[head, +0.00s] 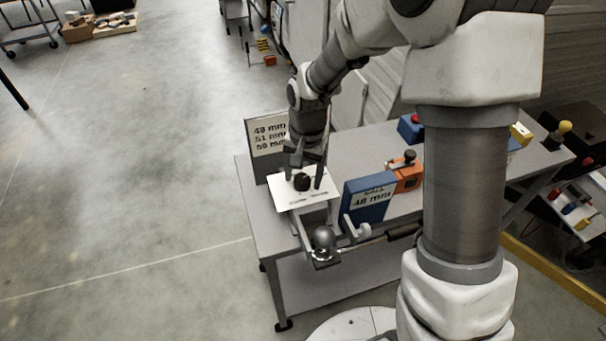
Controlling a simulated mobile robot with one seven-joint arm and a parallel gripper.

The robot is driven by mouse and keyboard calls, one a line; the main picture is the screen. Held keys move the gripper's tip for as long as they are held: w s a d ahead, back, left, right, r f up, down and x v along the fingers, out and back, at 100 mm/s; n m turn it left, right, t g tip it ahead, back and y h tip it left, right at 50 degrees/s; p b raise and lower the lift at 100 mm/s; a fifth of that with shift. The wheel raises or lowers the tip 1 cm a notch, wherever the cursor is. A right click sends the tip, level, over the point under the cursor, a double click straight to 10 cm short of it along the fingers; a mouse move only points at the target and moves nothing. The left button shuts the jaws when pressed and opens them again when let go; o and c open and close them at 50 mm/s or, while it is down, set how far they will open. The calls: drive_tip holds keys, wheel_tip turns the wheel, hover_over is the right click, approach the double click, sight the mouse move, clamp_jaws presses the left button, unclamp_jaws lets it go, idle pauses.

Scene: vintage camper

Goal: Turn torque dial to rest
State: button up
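A black round dial knob (302,183) stands on a white plate (291,202) with small printed text, at the left end of the grey workbench (252,209). I take this knob to be the torque dial; the print is too small to read fully. My gripper (303,178) points down over the plate. Its two fingers are spread, one on the left and one on the right of the knob, with gaps visible, so it looks open. I cannot tell how high the fingertips are above the plate. The knob's pointer or marks do not show.
A sign with mm sizes (262,140) stands behind the plate. A blue block marked 48 mm (368,203) and an orange device (407,177) stand to the right. A grey ball-shaped part (323,238) is at the bench's front. Open floor lies left.

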clamp_jaws()
drive_tip(key=shift+n, duration=0.3)
drive_tip(key=n+p, duration=0.1)
drive_tip(key=n, duration=0.5)
drive_tip(key=shift+p, duration=0.35)
drive_tip(key=n+p, duration=0.1)
drive_tip(key=n, duration=0.2)
drive_tip(key=shift+w+a+r+n+g, duration=0.1)
drive_tip(key=shift+n+g, duration=0.2)
drive_tip(key=shift+n, duration=0.1)
drive_tip(key=shift+n+p, duration=0.45)
drive_tip(key=shift+n, duration=1.45)
drive_tip(key=shift+o, duration=0.8)
unclamp_jaws()
